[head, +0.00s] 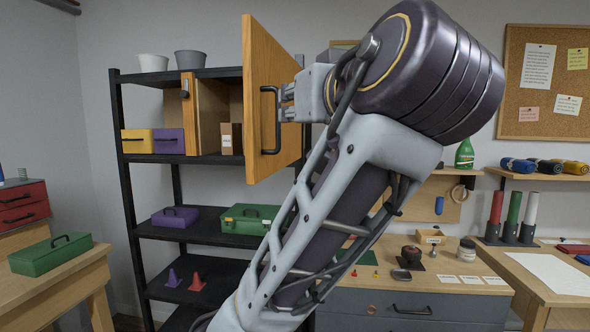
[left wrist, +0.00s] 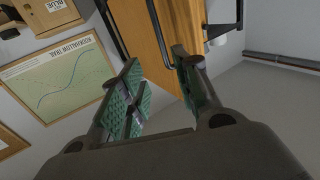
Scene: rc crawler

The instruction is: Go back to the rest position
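My left gripper (head: 288,102) is beside the open wooden cabinet door (head: 262,75), on the right side of it, close to the door's black handle (head: 269,145). In the left wrist view the gripper (left wrist: 158,84) has its green-padded fingers apart with nothing held between them. The wooden door (left wrist: 172,45) shows past the fingertips there, with a black bar beside it. I cannot tell whether a finger touches the door. My left arm crosses the middle of the head view and hides part of the scene behind. My right gripper is not in view.
The cabinet (head: 210,112) stands on a black shelf rack (head: 185,236) and holds a brown box (head: 231,138). A workbench (head: 415,307) with drawers stands at the right. A green toolbox (head: 52,252) sits on a wooden table at the left.

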